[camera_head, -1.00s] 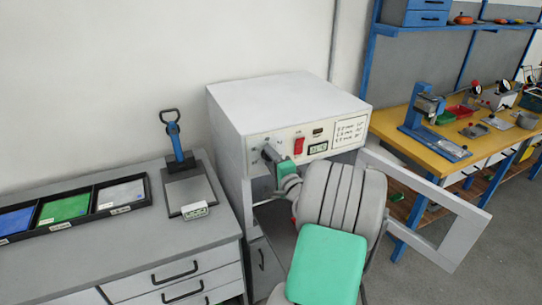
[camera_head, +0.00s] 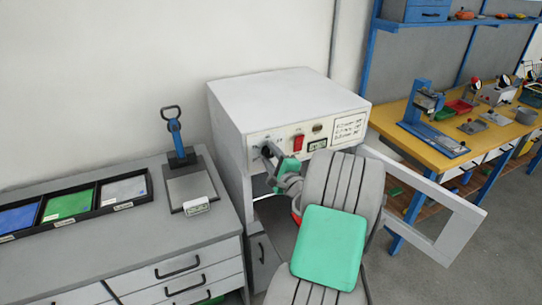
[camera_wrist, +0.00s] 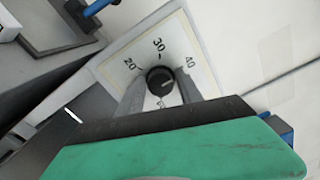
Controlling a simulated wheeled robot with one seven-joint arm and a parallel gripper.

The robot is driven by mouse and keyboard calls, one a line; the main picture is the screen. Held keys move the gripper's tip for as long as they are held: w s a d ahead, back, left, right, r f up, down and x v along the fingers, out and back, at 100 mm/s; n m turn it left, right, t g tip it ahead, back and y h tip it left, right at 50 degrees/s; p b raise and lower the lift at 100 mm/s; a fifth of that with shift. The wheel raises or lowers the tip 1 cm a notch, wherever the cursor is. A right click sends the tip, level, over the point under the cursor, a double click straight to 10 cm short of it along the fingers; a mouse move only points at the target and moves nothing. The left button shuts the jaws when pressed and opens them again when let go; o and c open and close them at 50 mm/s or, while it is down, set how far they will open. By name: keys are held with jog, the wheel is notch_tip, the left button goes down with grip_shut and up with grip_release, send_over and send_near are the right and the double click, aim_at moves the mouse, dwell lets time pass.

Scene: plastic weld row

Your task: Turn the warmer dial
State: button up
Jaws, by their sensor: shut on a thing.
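The warmer (camera_head: 285,100) is a white box with a control panel on its front. Its dial (camera_wrist: 160,80) is a round black knob with a short white pointer mark, on a white plate printed 20, 30 and 40. Another number below the knob is partly hidden. In the wrist view my gripper (camera_wrist: 160,90) has one grey finger on each side of the dial and is shut on it.
The panel has a red switch (camera_head: 298,142) and a small display (camera_head: 317,145). The warmer's framed door (camera_head: 450,225) stands open to the right. A grey bench with a blue-handled press (camera_head: 178,140) and a parts tray (camera_head: 70,205) is at left. A yellow workbench (camera_head: 440,140) is at right.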

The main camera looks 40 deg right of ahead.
jog(key=o, duration=1.4)
jog(key=shift+s+f, duration=0.1)
jog(key=shift+s, duration=0.3)
jog(key=b+v, duration=0.2)
jog(key=v, duration=0.5)
jog(key=shift+a, duration=0.1)
